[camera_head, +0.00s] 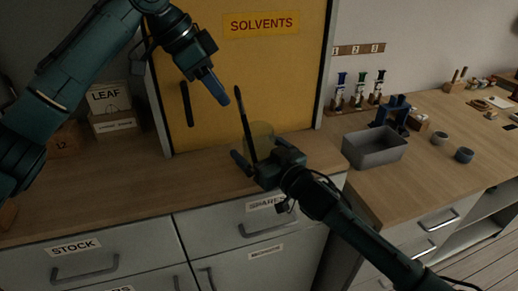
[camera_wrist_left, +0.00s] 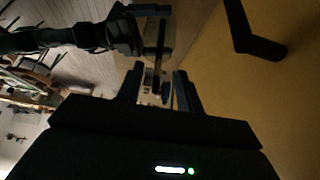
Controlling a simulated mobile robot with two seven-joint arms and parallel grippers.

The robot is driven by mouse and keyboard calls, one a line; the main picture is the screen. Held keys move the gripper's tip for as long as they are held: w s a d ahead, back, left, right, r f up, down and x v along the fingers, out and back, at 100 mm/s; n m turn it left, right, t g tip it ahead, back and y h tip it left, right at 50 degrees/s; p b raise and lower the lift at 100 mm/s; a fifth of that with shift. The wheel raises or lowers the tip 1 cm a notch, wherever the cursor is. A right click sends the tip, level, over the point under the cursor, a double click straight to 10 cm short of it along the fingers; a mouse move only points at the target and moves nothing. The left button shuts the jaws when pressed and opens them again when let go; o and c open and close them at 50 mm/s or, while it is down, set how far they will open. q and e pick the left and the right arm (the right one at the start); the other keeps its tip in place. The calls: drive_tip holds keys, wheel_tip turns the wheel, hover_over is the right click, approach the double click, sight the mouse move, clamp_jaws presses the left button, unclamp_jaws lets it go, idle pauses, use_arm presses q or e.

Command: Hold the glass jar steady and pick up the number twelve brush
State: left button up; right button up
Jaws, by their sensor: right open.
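The clear glass jar (camera_head: 264,133) stands on the wooden counter in front of the yellow cabinet. A long dark brush (camera_head: 244,117) leans up and left out of it; its number is not readable. My left gripper (camera_head: 219,93) is above and left of the brush top, apart from it. In the left wrist view its fingers (camera_wrist_left: 157,80) are apart, with the brush (camera_wrist_left: 158,72) showing beyond the gap. My right gripper (camera_head: 262,156) is low at the jar with its fingers spread, one on each side; contact cannot be told. It also shows in the left wrist view (camera_wrist_left: 150,28).
The yellow solvents cabinet (camera_head: 290,75) with a dark handle (camera_head: 187,104) rises close behind. Boxes labelled LEAF (camera_head: 112,112) stand at left. The counter left of the jar is clear.

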drive_tip(key=c, duration=1.2)
idle(0.3)
